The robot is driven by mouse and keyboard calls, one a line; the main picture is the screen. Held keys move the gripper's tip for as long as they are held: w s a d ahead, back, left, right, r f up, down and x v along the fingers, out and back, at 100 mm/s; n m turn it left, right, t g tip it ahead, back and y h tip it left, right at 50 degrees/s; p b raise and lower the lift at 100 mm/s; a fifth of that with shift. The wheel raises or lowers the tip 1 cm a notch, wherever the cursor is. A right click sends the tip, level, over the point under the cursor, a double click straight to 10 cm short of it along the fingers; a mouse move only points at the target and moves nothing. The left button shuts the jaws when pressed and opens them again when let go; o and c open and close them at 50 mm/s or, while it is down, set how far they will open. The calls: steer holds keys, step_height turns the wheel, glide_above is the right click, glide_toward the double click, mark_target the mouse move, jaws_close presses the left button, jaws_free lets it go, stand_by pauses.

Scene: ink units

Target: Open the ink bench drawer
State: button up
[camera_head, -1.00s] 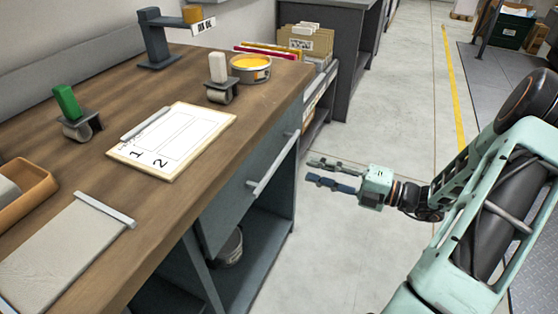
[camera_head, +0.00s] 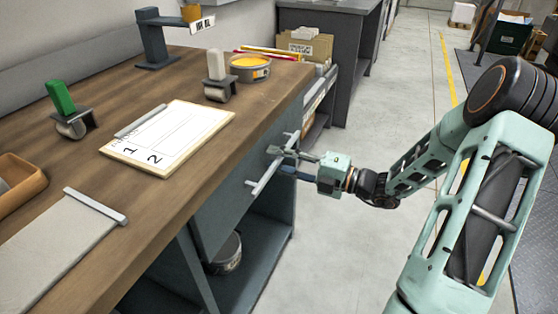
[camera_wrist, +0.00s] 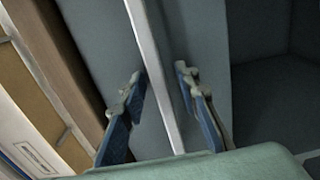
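The ink bench (camera_head: 205,165) has a grey drawer front (camera_head: 222,205) under its wooden top. The drawer looks shut. A pale bar handle (camera_head: 262,180) runs along the drawer front, standing off from it. My gripper (camera_head: 277,157) is at the handle's middle, reaching in from the right. In the wrist view the handle bar (camera_wrist: 152,60) passes between the two blue fingers of my gripper (camera_wrist: 159,74). There is a visible gap on both sides of the bar, so the gripper is open around it. The head view partly hides the bar behind the fingers.
On the bench top lie a clipboard (camera_head: 180,138), a roller with a green handle (camera_head: 62,100), a roller with a white handle (camera_head: 216,66) and a yellow ink tin (camera_head: 250,66). A metal can (camera_head: 228,255) stands on the shelf below. The floor (camera_head: 335,230) beside the bench is clear.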

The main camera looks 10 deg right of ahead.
steer(key=shift+c, duration=0.3)
jaws_close()
